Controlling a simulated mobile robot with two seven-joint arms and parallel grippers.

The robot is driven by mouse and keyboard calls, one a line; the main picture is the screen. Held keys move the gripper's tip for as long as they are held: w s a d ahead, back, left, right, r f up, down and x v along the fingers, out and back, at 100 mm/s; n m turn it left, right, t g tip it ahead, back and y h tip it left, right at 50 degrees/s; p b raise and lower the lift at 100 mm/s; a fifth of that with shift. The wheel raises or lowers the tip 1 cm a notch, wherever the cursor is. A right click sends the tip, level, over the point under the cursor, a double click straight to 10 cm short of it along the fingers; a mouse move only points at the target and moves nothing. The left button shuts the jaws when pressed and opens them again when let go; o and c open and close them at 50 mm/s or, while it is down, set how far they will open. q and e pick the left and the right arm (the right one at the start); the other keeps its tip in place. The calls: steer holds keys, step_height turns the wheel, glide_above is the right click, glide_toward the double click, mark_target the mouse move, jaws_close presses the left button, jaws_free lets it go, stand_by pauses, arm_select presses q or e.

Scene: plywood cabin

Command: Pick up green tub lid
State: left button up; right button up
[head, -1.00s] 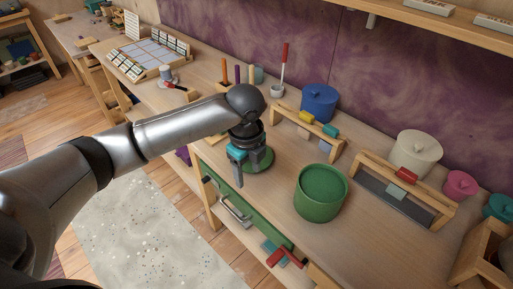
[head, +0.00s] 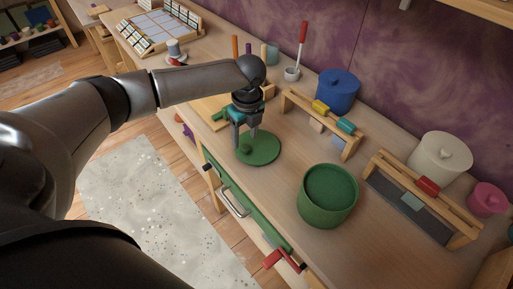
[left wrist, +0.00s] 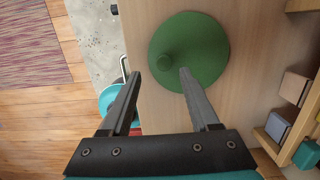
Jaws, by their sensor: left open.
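The green tub lid (head: 262,150) is a flat round disc with a small knob, lying on the workbench. It also shows in the left wrist view (left wrist: 205,50), with its knob (left wrist: 166,62) toward the left. My left gripper (head: 245,147) is open and points down just above the lid by the knob. In the left wrist view the open fingers (left wrist: 158,75) reach toward the knob, the right finger overlapping the lid. The open green tub (head: 328,197) stands to the right of the lid, apart from it. My right gripper is not in view.
A wooden rack with yellow and teal pieces (head: 319,122) stands behind the lid. A blue lidded tub (head: 338,92), a cream tub (head: 440,160) and a pink tub (head: 487,199) stand further back and right. The bench front edge is close to the lid.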

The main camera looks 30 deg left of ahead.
mark_target(246, 147)
arm_select(q)
steer(key=shift+w+a+f+b, duration=0.1)
steer(key=shift+w+f+b, duration=0.05)
steer(key=shift+f, duration=0.75)
steer(key=shift+w+a+f+b, duration=0.1)
steer(key=shift+f+b, duration=0.1)
steer(key=shift+f, duration=0.75)
steer(key=shift+w+f+b, duration=0.15)
steer(key=shift+f, duration=0.75)
jaws_close()
